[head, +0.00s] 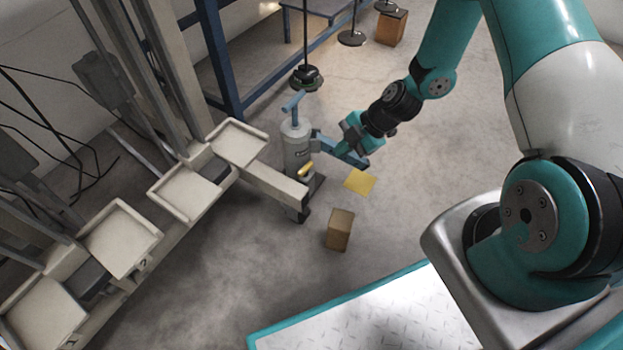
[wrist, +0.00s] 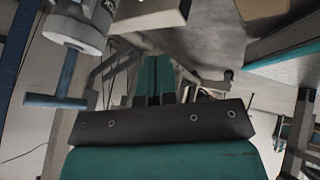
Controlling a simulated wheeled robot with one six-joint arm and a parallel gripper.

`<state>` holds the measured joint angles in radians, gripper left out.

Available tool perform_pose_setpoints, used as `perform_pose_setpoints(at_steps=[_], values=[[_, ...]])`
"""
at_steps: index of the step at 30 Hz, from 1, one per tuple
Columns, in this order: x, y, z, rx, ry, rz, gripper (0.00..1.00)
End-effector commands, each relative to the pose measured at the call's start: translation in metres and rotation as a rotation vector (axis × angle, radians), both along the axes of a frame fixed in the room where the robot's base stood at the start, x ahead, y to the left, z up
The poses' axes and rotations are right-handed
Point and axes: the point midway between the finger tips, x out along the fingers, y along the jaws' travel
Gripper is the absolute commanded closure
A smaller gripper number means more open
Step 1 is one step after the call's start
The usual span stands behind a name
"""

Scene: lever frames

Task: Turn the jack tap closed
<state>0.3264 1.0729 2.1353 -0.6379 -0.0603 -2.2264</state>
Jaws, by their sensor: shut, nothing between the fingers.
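The grey jack (head: 297,150) stands upright on the floor, left of my gripper in the head view. A blue T-shaped handle (head: 293,103) is on its top. A small yellow lever (head: 306,170), apparently the tap, sits low on its front side. A blue bar (head: 347,152) sticks out to the right of the jack. My gripper (head: 345,144) is just right of the jack, overlapping this bar; I cannot tell if they touch. In the wrist view the jack (wrist: 85,28) and its T-handle (wrist: 58,100) are at the left; the shut fingers (wrist: 154,80) are empty. The tap is not seen there.
A pale frame arm (head: 268,183) reaches to the jack from the left, beside several shallow trays (head: 187,190). A yellow square (head: 360,181) and a wooden block (head: 340,229) are on the floor in front. A blue rack (head: 225,60) stands behind. Floor further right is clear.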

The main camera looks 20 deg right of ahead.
Motion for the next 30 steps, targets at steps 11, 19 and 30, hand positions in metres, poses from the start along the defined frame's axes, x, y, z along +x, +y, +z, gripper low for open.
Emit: perform_pose_setpoints(at_steps=[11,19,30], values=[[-0.005,-0.003,-0.068,-0.026,-0.095,0.077,1.00],[0.008,0.028,-0.116,-0.026,-0.094,0.078,1.00],[0.043,0.058,-0.132,-0.027,-0.097,0.076,1.00]])
